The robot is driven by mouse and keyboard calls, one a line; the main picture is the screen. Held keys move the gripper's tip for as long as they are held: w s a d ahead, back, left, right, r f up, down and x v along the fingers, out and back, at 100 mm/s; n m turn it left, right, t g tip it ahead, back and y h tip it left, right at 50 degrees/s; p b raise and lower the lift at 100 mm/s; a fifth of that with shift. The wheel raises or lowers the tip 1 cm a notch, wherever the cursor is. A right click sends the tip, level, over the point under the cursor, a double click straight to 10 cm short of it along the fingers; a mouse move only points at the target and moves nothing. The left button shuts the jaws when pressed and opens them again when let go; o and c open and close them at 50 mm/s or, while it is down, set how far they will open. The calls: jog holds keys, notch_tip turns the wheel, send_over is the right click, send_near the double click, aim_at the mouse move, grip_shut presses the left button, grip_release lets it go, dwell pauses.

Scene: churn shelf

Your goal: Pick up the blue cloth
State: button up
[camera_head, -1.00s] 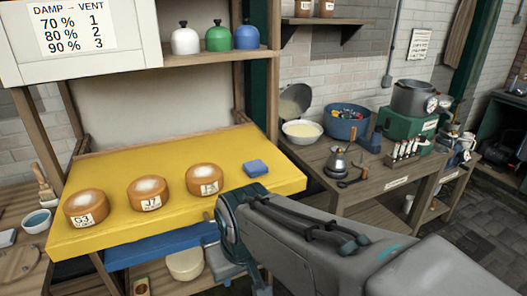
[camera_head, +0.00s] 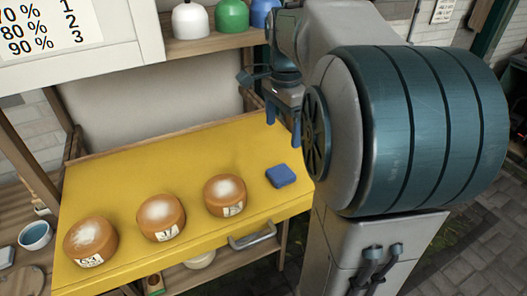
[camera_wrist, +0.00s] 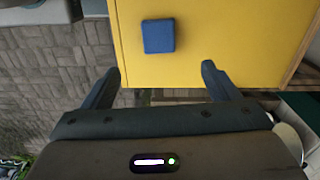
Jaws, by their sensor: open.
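The blue cloth (camera_head: 280,175) is a small folded square lying flat on the yellow shelf board (camera_head: 120,200), near its right edge. It also shows in the wrist view (camera_wrist: 158,36), ahead of the fingertips and roughly between their lines. My gripper (camera_head: 282,118) is open and empty, raised above the board's back right part, behind the cloth in the head view. Its two fingers show apart in the wrist view (camera_wrist: 160,80), and they do not touch the cloth.
Three round cheeses (camera_head: 162,217) with labels stand in a row left of the cloth, the nearest one (camera_head: 224,195) close by. White, green and blue domed objects (camera_head: 232,15) stand on the shelf above. A metal handle (camera_head: 252,237) is on the board's front edge.

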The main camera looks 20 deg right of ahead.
send_over(281, 172)
notch_tip(281, 172, down, 7)
jog(key=shift+s+d+f, duration=0.1)
jog(key=shift+d+f, duration=0.05)
jog(key=shift+f+p, duration=0.55)
jog(key=shift+f, duration=2.45)
jog(key=c, duration=1.1)
